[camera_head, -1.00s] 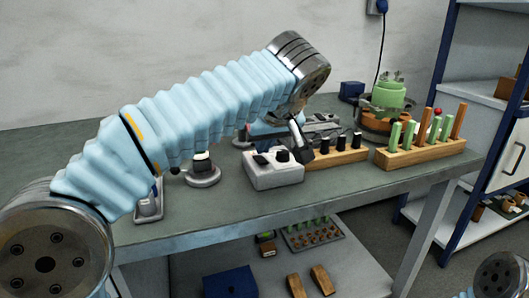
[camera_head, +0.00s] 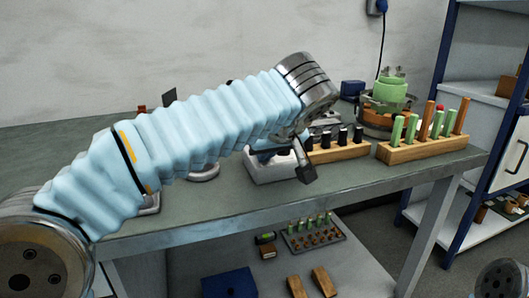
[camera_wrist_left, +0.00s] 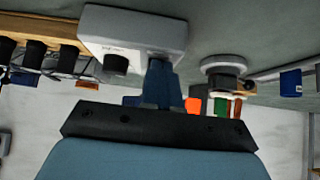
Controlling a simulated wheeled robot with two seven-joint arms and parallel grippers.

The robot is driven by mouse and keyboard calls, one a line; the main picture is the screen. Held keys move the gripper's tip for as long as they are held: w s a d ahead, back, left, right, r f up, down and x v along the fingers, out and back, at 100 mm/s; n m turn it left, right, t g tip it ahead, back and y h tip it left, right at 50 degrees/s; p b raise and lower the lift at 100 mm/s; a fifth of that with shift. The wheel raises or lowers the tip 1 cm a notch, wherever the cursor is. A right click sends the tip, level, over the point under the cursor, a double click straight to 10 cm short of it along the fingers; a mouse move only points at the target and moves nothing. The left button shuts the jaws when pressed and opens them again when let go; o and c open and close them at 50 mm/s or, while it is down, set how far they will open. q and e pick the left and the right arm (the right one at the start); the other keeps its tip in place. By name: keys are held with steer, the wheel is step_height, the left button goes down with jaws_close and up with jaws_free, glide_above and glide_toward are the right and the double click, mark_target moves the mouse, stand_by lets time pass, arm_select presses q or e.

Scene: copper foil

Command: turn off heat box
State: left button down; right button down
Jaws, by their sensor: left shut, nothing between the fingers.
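The heat box (camera_head: 268,172) is a light grey box on the workbench, mostly hidden behind my left arm in the head view. In the left wrist view the heat box (camera_wrist_left: 140,28) is at the top, with a black knob (camera_wrist_left: 115,64) on its face. My left gripper (camera_head: 308,172) is at the box's right front edge in the head view, pointing down. Its shut, empty fingers (camera_wrist_left: 161,72) overlap the box to the right of the knob in the wrist view. I cannot tell whether they touch. My right gripper is out of view.
Wooden blocks with black pegs (camera_head: 338,150) and green and brown pegs (camera_head: 425,148) stand to the right on the bench (camera_head: 215,212). A round device with a grey base (camera_wrist_left: 224,64) is beside the box. A blue shelf (camera_head: 440,130) stands farther right.

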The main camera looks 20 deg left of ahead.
arm_select(q)
steer(key=shift+r, duration=0.1)
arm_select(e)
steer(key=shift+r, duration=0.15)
arm_select(q)
steer(key=shift+r+p, duration=0.7)
steer(key=shift+r, duration=0.1)
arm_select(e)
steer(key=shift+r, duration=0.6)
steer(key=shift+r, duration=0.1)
